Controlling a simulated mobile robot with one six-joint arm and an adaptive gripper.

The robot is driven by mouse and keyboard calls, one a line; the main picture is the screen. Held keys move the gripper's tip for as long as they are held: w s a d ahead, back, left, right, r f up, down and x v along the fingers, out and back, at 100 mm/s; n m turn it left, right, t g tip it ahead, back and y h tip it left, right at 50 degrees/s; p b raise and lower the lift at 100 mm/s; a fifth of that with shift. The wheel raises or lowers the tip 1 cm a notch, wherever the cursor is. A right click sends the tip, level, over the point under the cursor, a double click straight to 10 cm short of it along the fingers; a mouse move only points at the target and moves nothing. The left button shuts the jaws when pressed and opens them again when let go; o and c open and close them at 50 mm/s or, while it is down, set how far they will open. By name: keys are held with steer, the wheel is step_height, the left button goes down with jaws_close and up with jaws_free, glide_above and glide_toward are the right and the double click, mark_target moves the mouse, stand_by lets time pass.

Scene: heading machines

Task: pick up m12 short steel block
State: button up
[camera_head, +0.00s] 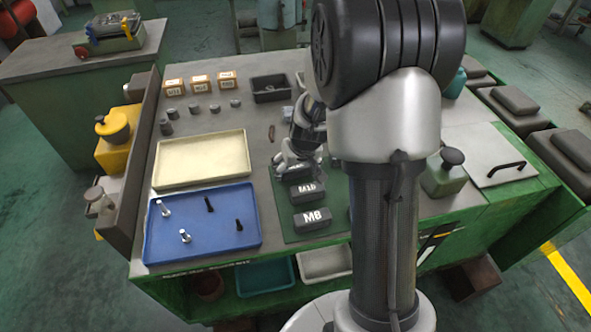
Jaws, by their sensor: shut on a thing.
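My gripper (297,161) is at the back end of a row of dark blocks on the green mat (290,228). Its fingers are shut on a dark steel block (294,173), which is mostly hidden by the fingers; its label cannot be read. I cannot tell whether this block touches the mat. A dark block marked M10 (308,190) lies just in front of it. A block marked M8 (313,218) lies nearer the front edge.
A blue tray (200,247) with several bolts and an empty cream tray (203,160) lie to the left. Small labelled boxes (200,83), several grey pieces and a black bin (270,88) stand at the back. My arm hides the table's middle right.

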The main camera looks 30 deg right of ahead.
steer(key=c, duration=0.6)
steer(key=shift+c, duration=0.7)
steer(key=shift+r, duration=0.1)
